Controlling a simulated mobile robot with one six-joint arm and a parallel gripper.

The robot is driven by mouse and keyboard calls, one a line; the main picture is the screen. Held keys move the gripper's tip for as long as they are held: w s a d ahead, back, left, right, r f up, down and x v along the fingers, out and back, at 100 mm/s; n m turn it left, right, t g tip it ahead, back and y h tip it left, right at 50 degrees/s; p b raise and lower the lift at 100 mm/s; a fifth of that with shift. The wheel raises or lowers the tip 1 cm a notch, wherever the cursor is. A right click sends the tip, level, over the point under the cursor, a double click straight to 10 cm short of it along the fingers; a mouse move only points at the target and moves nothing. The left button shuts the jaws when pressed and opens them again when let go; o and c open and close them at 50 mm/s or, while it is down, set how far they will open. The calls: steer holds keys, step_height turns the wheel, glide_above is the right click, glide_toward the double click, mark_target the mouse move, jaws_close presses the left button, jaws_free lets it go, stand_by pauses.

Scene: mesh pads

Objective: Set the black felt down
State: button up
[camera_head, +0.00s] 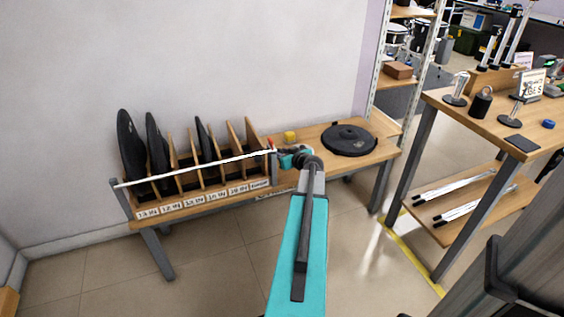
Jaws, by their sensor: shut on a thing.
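My gripper (279,154) is at the right end of the slotted rack, low over the wooden table. It is small in view and partly hidden by my own wrist. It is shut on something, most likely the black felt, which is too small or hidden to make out. A round black pad (349,140) lies flat on the table to the right of my gripper, apart from it.
The wooden rack (183,160) holds several upright black discs, with labels along its front and a white bar across it. A wooden shelf unit (505,140) stands at right. Bare table (312,131) shows left of the pad.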

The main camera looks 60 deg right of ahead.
steer(key=shift+f+b, duration=0.55)
steer(key=shift+f, duration=1.1)
steer(key=shift+f, duration=0.1)
steer(key=o, duration=0.7)
steer(key=shift+s+a+r, duration=0.2)
steer(key=shift+s+r, duration=0.1)
steer(key=shift+s, duration=0.05)
steer(key=shift+p+v, duration=1.8)
steer(key=shift+v, duration=3.8)
steer(key=shift+f, duration=0.1)
